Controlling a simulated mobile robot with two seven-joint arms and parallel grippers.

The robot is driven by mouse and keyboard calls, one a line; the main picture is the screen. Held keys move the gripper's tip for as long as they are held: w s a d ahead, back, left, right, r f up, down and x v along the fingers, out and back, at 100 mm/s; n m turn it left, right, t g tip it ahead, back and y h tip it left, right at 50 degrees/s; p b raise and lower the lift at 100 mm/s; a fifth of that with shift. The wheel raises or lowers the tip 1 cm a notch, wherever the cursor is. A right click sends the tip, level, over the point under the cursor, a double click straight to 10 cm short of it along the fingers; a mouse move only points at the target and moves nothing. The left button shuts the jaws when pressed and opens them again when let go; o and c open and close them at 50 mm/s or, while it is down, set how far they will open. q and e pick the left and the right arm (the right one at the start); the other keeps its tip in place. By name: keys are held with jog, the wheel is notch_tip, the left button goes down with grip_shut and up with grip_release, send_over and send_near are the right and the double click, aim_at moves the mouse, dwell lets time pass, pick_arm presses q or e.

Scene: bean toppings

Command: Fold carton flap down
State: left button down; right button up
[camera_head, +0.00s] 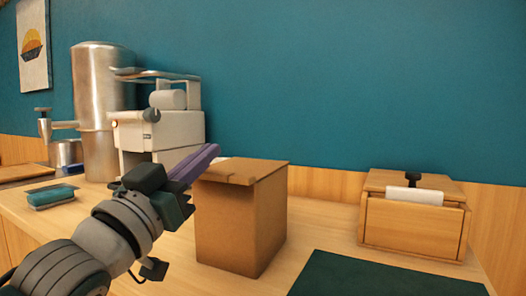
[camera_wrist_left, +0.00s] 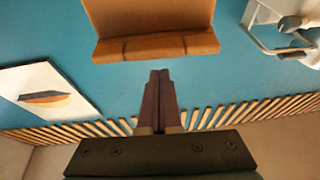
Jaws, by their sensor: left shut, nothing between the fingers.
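The brown cardboard carton (camera_head: 240,220) stands upright on the wooden counter, right of my left gripper. Its top looks mostly covered, with a flap (camera_head: 229,178) along the upper left front edge. In the left wrist view the carton (camera_wrist_left: 150,14) is at the top, and a cardboard ledge (camera_wrist_left: 157,46) crosses its lower end. My left gripper (camera_head: 212,151) has purple fingers, shut and empty, beside the carton's upper left corner. In the wrist view its fingertips (camera_wrist_left: 159,74) point at the ledge with a visible gap. My right gripper is not in view.
A pale machine (camera_head: 160,130) and a tall metal cylinder (camera_head: 100,110) stand behind my left arm. A teal sponge (camera_head: 51,196) lies at the left. A wooden box (camera_head: 410,228) stands at the right. A dark green mat (camera_head: 385,278) lies in front. Counter between carton and box is clear.

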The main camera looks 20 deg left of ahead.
pick_arm(q)
jog(key=s+d+r+m+g+p, duration=0.1)
jog(key=s+d+g+p, duration=0.2)
jog(key=s+g+p, duration=0.8)
jog(key=s+d+m+g+p, duration=0.1)
jog(key=s+d+g+p, duration=0.3)
jog(key=s+g+p, duration=1)
jog(key=s+r+t+p, duration=0.1)
jog(key=r+t+p, duration=0.2)
jog(key=r+p, duration=1.4)
jog(key=s+r+t+p, duration=0.2)
jog(key=r+t+p, duration=0.1)
jog(key=r+p, duration=1.3)
jog(key=v, duration=0.3)
jog(key=shift+p, duration=0.35)
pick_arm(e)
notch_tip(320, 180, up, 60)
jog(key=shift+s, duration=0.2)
